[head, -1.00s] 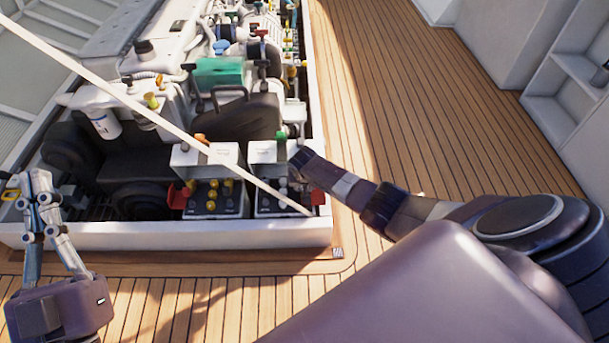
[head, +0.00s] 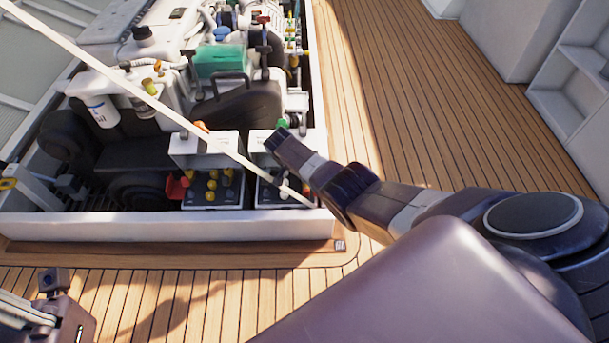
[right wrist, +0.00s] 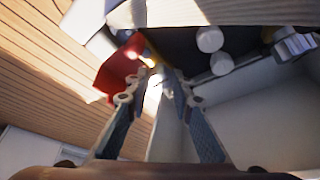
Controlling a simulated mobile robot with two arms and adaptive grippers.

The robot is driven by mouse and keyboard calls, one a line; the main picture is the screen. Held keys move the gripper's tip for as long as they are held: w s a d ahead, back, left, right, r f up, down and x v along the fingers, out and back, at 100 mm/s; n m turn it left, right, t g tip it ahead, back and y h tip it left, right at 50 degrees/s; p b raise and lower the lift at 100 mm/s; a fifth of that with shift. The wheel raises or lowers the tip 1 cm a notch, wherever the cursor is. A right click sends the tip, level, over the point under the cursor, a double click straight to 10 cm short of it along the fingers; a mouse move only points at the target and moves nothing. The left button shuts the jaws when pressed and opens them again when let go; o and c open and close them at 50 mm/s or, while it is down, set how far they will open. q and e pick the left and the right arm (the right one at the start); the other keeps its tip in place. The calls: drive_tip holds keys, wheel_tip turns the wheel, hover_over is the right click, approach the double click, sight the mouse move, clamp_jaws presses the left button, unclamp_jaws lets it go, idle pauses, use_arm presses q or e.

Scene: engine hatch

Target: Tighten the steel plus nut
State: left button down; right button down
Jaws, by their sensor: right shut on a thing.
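The steel plus nut cannot be made out for certain in either view. In the right wrist view, a red terminal cover (right wrist: 118,70) stands beside my right gripper (right wrist: 160,78). The fingers come together on a small, blurred thing that they mostly hide. A shiny metal clamp-like piece (right wrist: 295,45) shows at the upper right. My left gripper (head: 18,308) is cut off at the lower left.
A white hatch frame (head: 150,228) surrounds the engine and batteries. A pale rod (head: 130,82) crosses above it diagonally. A green box (head: 220,61) sits on the engine. Wooden deck (head: 400,100) lies open to the right.

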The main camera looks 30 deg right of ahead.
drive_tip(key=shift+f+m+b, duration=0.1)
drive_tip(key=shift+m+b, duration=0.25)
drive_tip(key=shift+m, duration=0.15)
idle(0.4)
drive_tip(key=c, duration=1.7)
unclamp_jaws()
drive_tip(key=shift+r, duration=0.25)
drive_tip(key=shift+w+a+r, duration=0.1)
drive_tip(key=shift+a+r, duration=0.15)
drive_tip(key=shift+r, duration=0.15)
drive_tip(key=v, duration=1)
drive_tip(key=shift+a+r, duration=0.15)
drive_tip(key=shift+r, duration=0.25)
